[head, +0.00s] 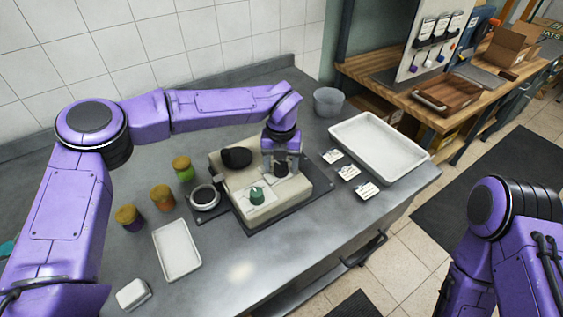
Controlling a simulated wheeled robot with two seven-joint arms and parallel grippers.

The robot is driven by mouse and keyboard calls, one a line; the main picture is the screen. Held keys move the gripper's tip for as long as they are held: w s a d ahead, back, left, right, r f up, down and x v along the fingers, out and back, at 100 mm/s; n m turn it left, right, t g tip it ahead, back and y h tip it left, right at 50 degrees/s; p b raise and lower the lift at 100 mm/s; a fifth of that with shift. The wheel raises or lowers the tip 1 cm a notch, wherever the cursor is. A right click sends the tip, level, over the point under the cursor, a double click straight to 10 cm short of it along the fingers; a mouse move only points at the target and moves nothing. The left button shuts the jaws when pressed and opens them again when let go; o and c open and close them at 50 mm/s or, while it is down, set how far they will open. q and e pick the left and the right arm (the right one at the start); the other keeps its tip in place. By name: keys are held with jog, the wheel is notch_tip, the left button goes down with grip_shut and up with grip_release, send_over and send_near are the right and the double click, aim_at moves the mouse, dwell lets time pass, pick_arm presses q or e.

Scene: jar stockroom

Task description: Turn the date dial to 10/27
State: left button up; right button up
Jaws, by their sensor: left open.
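A beige machine (302,191) stands on a dark mat on the grey counter. A green knob (256,194) sits on a white plate on its front part; this looks like the date dial, but its markings are too small to read. A black rounded part (237,157) is on the machine's top left. My left gripper (281,174) points down over the machine, just behind and right of the green knob and apart from it. It is open, with a dark part showing between its fingers. My right arm is at the lower right; its gripper is out of view.
Three jars (162,197) and a small white tray (177,249) stand left of the machine. White cards (348,172) and a large white tray (378,146) lie right. The front counter is mostly clear.

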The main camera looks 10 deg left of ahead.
pick_arm(q)
jog(key=shift+s+r, duration=0.15)
jog(key=shift+s, duration=0.1)
jog(key=c, duration=1.1)
jog(key=shift+o, duration=0.2)
jog(key=shift+a+m, duration=0.1)
jog(key=shift+m, duration=0.3)
jog(key=m+p, duration=0.2)
jog(key=m, duration=0.1)
jog(key=shift+r, duration=0.1)
jog(key=shift+a+m+p, duration=0.1)
jog(key=shift+m+p, duration=0.75)
jog(key=shift+m, duration=1.15)
